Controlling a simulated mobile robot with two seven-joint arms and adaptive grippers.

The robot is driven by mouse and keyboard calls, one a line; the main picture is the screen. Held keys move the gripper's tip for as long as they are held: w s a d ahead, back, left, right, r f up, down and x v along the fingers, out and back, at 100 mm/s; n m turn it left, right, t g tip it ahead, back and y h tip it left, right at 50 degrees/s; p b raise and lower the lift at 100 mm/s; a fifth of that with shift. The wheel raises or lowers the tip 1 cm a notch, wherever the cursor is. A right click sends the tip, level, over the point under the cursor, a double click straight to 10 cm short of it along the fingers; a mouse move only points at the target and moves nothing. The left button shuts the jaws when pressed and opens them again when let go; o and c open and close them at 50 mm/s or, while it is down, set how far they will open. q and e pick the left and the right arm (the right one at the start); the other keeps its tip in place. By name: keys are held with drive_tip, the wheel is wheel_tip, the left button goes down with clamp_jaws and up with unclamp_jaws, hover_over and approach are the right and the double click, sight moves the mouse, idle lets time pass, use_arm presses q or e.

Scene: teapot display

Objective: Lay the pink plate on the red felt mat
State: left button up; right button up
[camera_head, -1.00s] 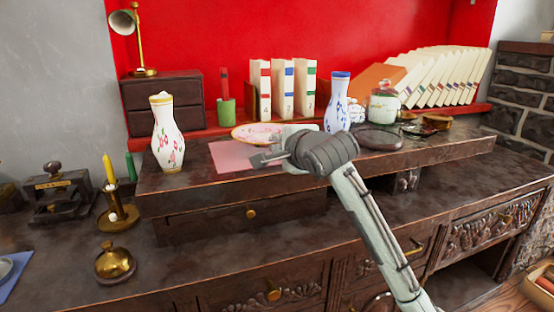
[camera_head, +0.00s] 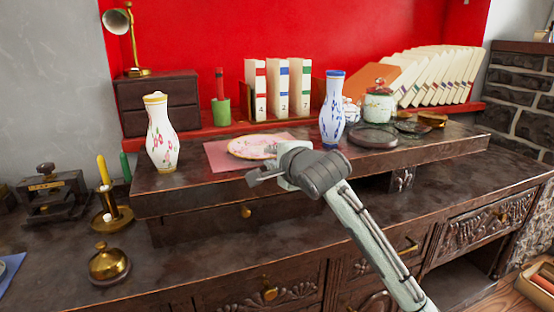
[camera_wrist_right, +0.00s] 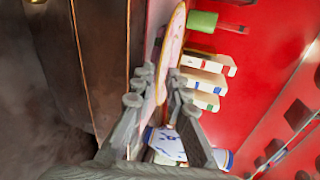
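The pink plate (camera_head: 252,146) has a floral pattern and a gold rim. It lies on the red felt mat (camera_head: 217,160), toward the mat's right side, with mat showing at its left and front. My left gripper is not in view.
A floral vase (camera_head: 161,138) stands left of the mat and a blue-patterned vase (camera_head: 332,112) right of it. A dark plate (camera_head: 374,137) and lidded jar (camera_head: 379,104) stand farther right. Books (camera_head: 280,89) stand behind. The lower counter in front is mostly clear.

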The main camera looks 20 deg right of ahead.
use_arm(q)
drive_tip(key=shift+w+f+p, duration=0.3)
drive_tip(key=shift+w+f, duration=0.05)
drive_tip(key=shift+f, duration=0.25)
use_arm(e)
drive_tip(key=v, duration=1.2)
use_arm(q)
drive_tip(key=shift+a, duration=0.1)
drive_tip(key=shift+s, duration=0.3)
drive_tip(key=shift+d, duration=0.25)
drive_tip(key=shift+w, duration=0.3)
